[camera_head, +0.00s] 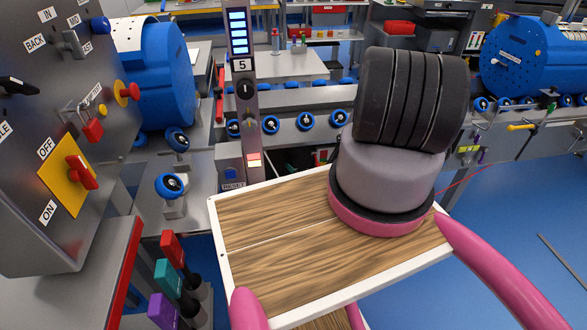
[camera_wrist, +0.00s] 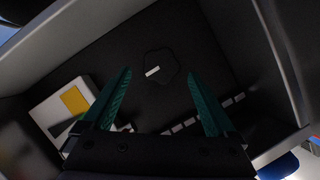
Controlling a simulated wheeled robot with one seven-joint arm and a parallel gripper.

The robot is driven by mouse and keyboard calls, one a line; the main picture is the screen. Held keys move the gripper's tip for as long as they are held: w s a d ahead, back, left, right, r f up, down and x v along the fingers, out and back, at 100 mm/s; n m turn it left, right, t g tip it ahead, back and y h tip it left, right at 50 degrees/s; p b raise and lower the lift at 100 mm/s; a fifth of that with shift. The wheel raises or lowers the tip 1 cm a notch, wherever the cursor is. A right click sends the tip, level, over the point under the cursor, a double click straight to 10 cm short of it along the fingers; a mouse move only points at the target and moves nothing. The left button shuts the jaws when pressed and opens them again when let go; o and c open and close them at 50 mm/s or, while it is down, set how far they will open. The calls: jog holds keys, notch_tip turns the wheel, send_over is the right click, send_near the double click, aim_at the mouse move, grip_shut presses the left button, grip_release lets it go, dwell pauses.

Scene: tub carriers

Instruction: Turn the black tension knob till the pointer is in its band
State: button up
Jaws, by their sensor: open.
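In the wrist view a black lobed knob (camera_wrist: 160,66) with a short white mark sits on a dark panel face. My gripper (camera_wrist: 166,78) is open, its two green fingers apart, with the knob between and slightly beyond their tips in the picture. I cannot tell the gap in depth, and no contact shows. A pale plate with a yellow patch (camera_wrist: 75,100) lies left of the fingers. I cannot make out a pointer and its band. In the head view my gripper is not seen. A small black knob (camera_head: 246,89) is on the grey post below the number 5.
A grey control panel (camera_head: 60,130) with a red switch on yellow stands at left. Colored levers (camera_head: 172,250) rise at the lower left. A white-rimmed wooden board (camera_head: 270,240) carries a pink-based grey drum and a black ribbed roll. Blue floor is open at right.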

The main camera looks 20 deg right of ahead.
jog(key=v, duration=0.6)
jog(key=shift+s, duration=0.2)
jog(key=shift+r, duration=0.1)
